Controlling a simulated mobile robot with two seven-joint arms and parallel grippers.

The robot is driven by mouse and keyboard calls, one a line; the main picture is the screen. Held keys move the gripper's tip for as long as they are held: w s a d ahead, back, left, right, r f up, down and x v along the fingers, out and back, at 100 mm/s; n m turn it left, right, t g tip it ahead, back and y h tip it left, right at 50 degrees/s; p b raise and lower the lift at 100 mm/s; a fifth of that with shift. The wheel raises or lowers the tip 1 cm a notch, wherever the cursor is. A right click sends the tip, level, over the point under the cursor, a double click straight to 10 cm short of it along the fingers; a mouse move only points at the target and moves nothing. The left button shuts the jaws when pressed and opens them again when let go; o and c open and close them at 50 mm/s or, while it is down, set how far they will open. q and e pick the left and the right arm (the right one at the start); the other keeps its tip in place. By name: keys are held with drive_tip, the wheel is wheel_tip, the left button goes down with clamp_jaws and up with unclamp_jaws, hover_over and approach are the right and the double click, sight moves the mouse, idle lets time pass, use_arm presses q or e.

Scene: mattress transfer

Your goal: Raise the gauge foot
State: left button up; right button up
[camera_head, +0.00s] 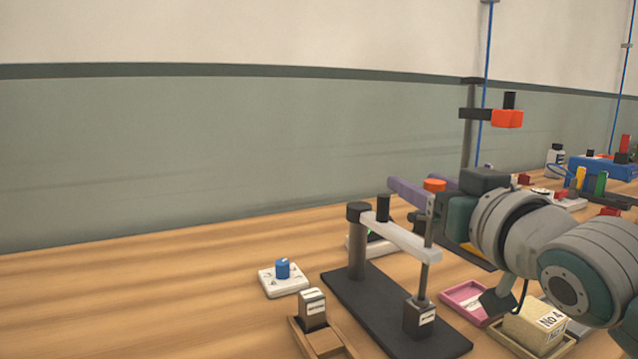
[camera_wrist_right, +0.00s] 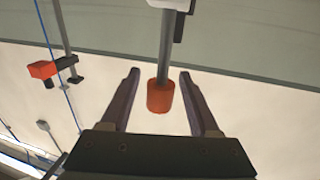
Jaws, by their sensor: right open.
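The gauge stand has a black base plate (camera_head: 375,305), a dark post (camera_head: 357,245) and a pale arm (camera_head: 400,235). A thin grey rod (camera_head: 424,275) passes through the arm's end. Its foot is a dark labelled block (camera_head: 419,319), low at the base plate; I cannot tell if they touch. An orange knob (camera_head: 434,185) tops the rod. My right gripper (camera_head: 415,184) is open around the knob. In the right wrist view the knob (camera_wrist_right: 160,98) sits between the two fingers (camera_wrist_right: 159,75), with gaps on both sides. My left gripper is out of view.
A wooden holder (camera_head: 335,345) with a small labelled block (camera_head: 313,308) stands in front left. A white box with a blue knob (camera_head: 283,268) is behind it. A pink tray (camera_head: 460,296) and a "No 4" block (camera_head: 538,327) lie to the right. The left of the table is clear.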

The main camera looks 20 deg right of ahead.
drive_tip(key=shift+w, duration=0.35)
drive_tip(key=shift+c, duration=0.4)
clamp_jaws()
idle(0.9)
